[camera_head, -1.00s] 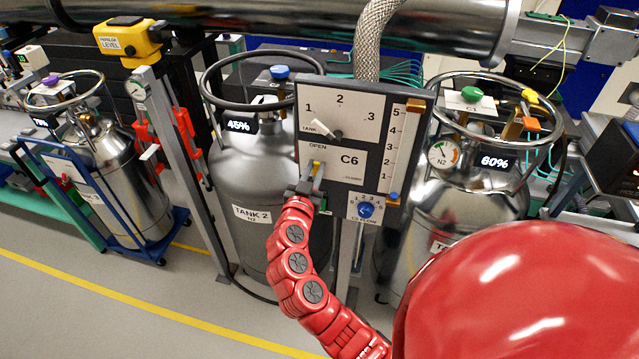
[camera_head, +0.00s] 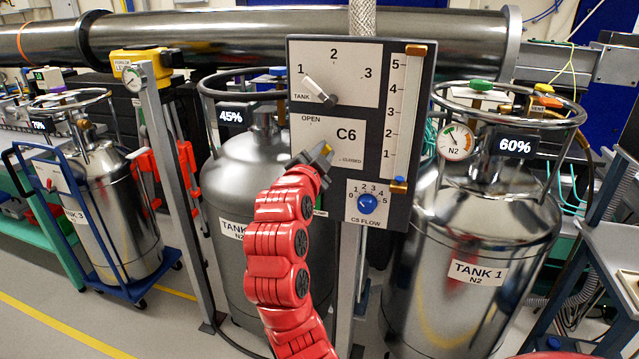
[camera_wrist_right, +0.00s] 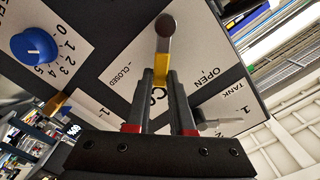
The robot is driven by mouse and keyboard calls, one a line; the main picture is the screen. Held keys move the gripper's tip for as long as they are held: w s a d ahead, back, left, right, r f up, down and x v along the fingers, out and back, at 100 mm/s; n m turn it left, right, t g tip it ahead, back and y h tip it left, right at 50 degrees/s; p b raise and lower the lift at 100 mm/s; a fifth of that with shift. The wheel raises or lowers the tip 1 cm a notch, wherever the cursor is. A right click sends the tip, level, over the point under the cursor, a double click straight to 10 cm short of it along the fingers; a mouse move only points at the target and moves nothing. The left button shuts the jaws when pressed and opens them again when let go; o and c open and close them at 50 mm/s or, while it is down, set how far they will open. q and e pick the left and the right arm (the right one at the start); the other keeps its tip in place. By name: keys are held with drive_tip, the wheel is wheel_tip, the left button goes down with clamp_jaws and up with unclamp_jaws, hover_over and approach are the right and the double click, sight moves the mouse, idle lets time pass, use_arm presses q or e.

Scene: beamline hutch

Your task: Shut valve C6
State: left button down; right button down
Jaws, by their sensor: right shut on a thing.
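The C6 valve plate (camera_head: 338,141) is on a dark upright panel (camera_head: 421,120), with OPEN at its upper left and CLOSED at its lower right. Its small lever has a yellow part (camera_head: 327,151), mostly hidden by my right gripper (camera_head: 322,158) in the head view. In the right wrist view the grey lever (camera_wrist_right: 165,32) stands out with its yellow part between the fingers of my right gripper (camera_wrist_right: 157,82), which is shut on it. There the lever shows between the CLOSED and OPEN labels. The exact lever angle is hard to tell. My left gripper is not in view.
The tank selector knob (camera_head: 320,92) is above the plate and the blue C5 flow knob (camera_head: 367,203) below it. Tank 2 (camera_head: 235,180) stands behind, tank 1 (camera_head: 470,240) to the right, tank 3 (camera_head: 115,205) on a blue cart. A grey post (camera_head: 172,170) stands left.

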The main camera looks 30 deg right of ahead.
sight(335, 159)
drive_tip(key=f+m+b, duration=0.1)
drive_tip(key=b, duration=0.2)
drive_tip(key=f+m+b, duration=0.1)
drive_tip(key=m+b, duration=0.1)
drive_tip(key=b, duration=0.1)
drive_tip(key=s+d+f+m+b, duration=0.1)
drive_tip(key=m+b, duration=0.1)
drive_tip(key=b, duration=0.2)
drive_tip(key=shift+f+m+b, duration=0.2)
drive_tip(key=shift+m+b, duration=1)
drive_tip(key=shift+b, duration=0.05)
drive_tip(key=c, duration=0.8)
unclamp_jaws()
drive_tip(key=p+v, duration=0.2)
drive_tip(key=v, duration=1.5)
drive_tip(key=shift+s+a+p, duration=0.15)
drive_tip(key=shift+a+p, duration=0.05)
drive_tip(key=shift+p, duration=0.15)
